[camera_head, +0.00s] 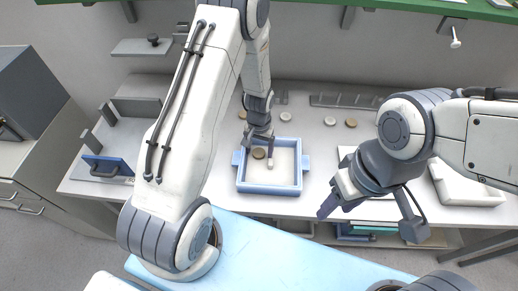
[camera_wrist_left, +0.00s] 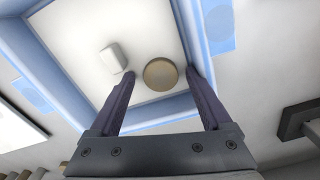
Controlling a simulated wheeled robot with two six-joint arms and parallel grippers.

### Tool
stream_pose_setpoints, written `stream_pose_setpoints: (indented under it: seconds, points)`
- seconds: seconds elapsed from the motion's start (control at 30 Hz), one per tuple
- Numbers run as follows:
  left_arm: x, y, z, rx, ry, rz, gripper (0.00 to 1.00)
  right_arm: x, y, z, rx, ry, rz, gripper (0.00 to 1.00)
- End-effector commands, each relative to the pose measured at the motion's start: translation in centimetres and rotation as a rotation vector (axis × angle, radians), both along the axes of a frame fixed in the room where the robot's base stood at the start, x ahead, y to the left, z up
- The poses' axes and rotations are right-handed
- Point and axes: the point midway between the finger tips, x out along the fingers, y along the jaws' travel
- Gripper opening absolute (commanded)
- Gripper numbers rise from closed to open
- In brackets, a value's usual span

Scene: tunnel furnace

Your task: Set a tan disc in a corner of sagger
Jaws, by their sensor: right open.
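The sagger (camera_head: 268,189) is a square blue-rimmed tray with a pale floor, standing on the bench. A tan disc (camera_head: 258,153) lies in it near its back-left corner; it also shows in the left wrist view (camera_wrist_left: 160,74). A small white piece (camera_head: 270,166) is in the sagger beside the disc, and it shows in the left wrist view (camera_wrist_left: 111,58). My left gripper (camera_head: 259,142) is over the sagger's back side. Its fingers are open, one on each side of the disc, with gaps showing. My right gripper (camera_head: 329,200) is open and empty, right of the sagger.
Several round discs, tan (camera_head: 351,122) and pale (camera_head: 330,121) among them, lie on the bench behind the sagger. A blue item (camera_head: 107,166) is at the left.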

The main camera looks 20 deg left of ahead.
Motion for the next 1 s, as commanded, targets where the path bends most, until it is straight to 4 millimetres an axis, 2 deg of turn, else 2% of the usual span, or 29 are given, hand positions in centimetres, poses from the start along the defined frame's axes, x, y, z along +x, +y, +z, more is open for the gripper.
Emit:
stream_pose_setpoints:
  seconds: [0.37, 0.47, 0.8, 1.0]
  points:
    - [0.0, 0.0, 0.5, 0.000, -0.001, 0.000, 0.87, 0.0, 0.0, -0.2, 0.000, 0.000, 0.001, 0.50]
    - [0.1, 0.0, 1.8, 0.000, -0.004, 0.000, 0.87, 0.0, 0.0, -0.5, 0.000, 0.000, 0.001, 0.50]
    - [0.1, 0.0, 8.0, 0.000, -0.004, 0.000, 0.87, 0.0, 0.0, -1.7, 0.000, 0.000, 0.002, 0.50]
    - [0.0, -0.1, 10.1, 0.000, -0.002, -0.001, 0.87, 0.0, 0.0, -1.9, 0.000, 0.000, 0.002, 0.50]
